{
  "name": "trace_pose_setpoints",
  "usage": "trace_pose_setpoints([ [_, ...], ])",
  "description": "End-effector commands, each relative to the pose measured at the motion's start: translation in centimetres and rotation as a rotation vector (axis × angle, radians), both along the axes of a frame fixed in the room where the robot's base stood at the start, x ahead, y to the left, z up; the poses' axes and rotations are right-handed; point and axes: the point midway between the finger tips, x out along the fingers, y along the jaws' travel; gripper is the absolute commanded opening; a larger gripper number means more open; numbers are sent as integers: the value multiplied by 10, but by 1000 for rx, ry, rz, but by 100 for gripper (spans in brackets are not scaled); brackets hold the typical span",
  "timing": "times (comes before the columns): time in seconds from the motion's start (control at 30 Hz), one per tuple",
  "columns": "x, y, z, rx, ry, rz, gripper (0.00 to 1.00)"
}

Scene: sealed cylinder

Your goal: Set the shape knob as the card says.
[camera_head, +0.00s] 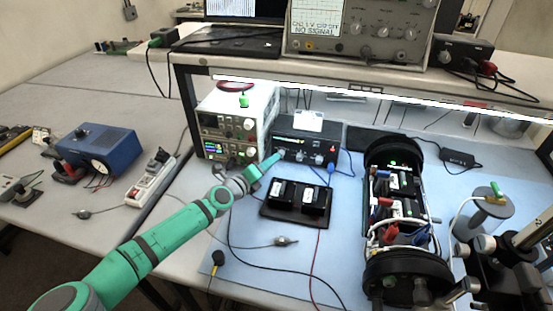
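A black instrument box (340,153) stands on the blue mat under the shelf, with a row of knobs (316,159) and a small lit green display on its front. A white card (309,121) stands on top of it; its writing is too small to read. My green arm reaches in from the lower left. My gripper (276,159) is at the left part of the box's front, by the leftmost control, which it hides. I cannot tell whether it touches a knob, or whether its fingers are open or shut. The knobs' labels and pointer positions are not legible.
A beige power supply (235,122) stands close to the left of my gripper. A black tray with two dark blocks (294,215) lies just in front of the box. Loose cables cross the mat.

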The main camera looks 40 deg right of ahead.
Motion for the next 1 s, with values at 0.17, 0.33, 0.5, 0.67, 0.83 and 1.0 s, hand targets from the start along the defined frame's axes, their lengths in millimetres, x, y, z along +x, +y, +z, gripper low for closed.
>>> trace_pose_setpoints([
  [0.17,10,-27,-6,0,1,0,38],
  [0.33,16,-40,-10,-1,1,1,38],
  [0.5,17,-45,-11,-1,2,0,38],
  [0.67,17,-44,-11,-1,2,0,38],
  [0.83,17,-44,-11,-1,2,0,9],
  [1.0,17,-44,-11,0,1,0,0],
])
